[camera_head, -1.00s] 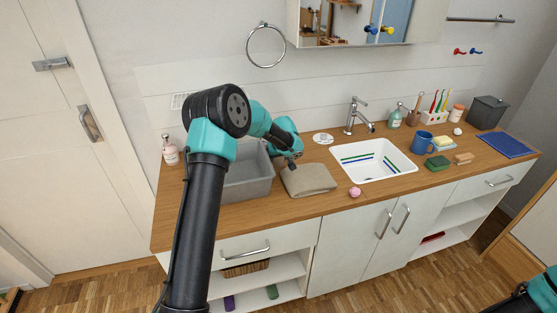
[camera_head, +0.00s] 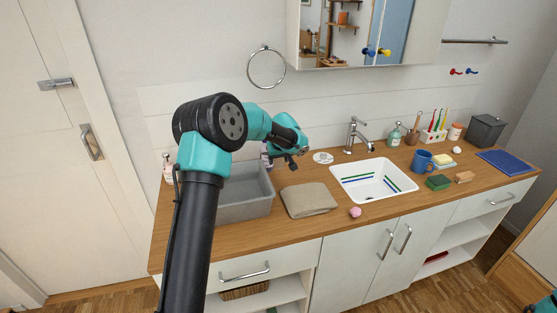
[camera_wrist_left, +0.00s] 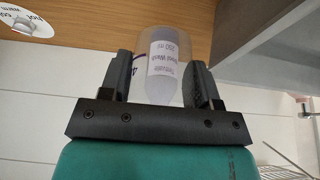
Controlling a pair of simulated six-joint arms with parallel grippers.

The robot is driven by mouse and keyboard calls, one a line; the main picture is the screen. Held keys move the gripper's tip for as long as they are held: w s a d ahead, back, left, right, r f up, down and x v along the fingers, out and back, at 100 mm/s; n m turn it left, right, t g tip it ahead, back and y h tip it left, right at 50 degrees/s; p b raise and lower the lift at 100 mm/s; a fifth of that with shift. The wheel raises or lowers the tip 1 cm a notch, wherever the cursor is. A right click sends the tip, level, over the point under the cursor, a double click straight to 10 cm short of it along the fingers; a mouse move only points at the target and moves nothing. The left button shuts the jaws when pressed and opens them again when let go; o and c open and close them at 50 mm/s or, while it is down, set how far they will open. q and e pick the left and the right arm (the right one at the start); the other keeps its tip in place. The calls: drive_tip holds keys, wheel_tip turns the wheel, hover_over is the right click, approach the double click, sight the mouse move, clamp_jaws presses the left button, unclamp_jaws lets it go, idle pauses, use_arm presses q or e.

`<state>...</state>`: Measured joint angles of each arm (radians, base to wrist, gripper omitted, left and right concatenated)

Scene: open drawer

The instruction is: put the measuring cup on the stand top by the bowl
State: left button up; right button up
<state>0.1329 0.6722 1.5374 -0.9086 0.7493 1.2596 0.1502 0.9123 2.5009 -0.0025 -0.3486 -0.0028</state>
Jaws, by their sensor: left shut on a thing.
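My left gripper (camera_wrist_left: 163,95) is shut on a clear bottle (camera_wrist_left: 162,60) with pale purple contents and a white label reading "Hand Wash 250 ml", upside down in the left wrist view. In the head view the left gripper (camera_head: 291,160) is over the back of the counter, right of the grey bin. A small purple-tinted bottle (camera_head: 266,150) shows beside it, partly hidden by my arm. I see no measuring cup or stand. The nearest thing to a bowl is the white sink (camera_head: 372,184). My right gripper is out of view.
The grey bin (camera_head: 258,207) and folded towel (camera_head: 309,200) are on the wooden counter (camera_head: 290,228). The faucet (camera_head: 353,135), pink item (camera_head: 355,212), blue mug (camera_head: 421,161) and green sponge (camera_head: 438,182) are around the sink.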

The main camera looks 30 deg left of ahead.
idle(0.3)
use_arm(q)
drive_tip(key=s+d+m, duration=0.1)
drive_tip(key=d+m, duration=0.1)
drive_tip(key=d, duration=0.2)
drive_tip(key=s+d+m+t+h, duration=0.1)
drive_tip(key=d+m, duration=0.1)
drive_tip(key=d, duration=0.1)
drive_tip(key=s+d+f+m, duration=0.1)
drive_tip(key=s+d, duration=0.1)
drive_tip(key=d, duration=0.2)
drive_tip(key=shift+d+f+m+h, duration=0.1)
drive_tip(key=shift+d+m+h, duration=0.2)
drive_tip(key=shift+m, duration=0.1)
drive_tip(key=s+d+f+m+h, duration=0.1)
drive_tip(key=s+d+m+h, duration=0.2)
drive_tip(key=s+d+m, duration=0.3)
drive_tip(key=s+d, duration=0.3)
drive_tip(key=d, duration=0.3)
drive_tip(key=shift+s+d+f+m, duration=0.3)
drive_tip(key=shift+s+f+m, duration=0.05)
drive_tip(key=shift+m, duration=0.05)
drive_tip(key=shift+a+r, duration=0.1)
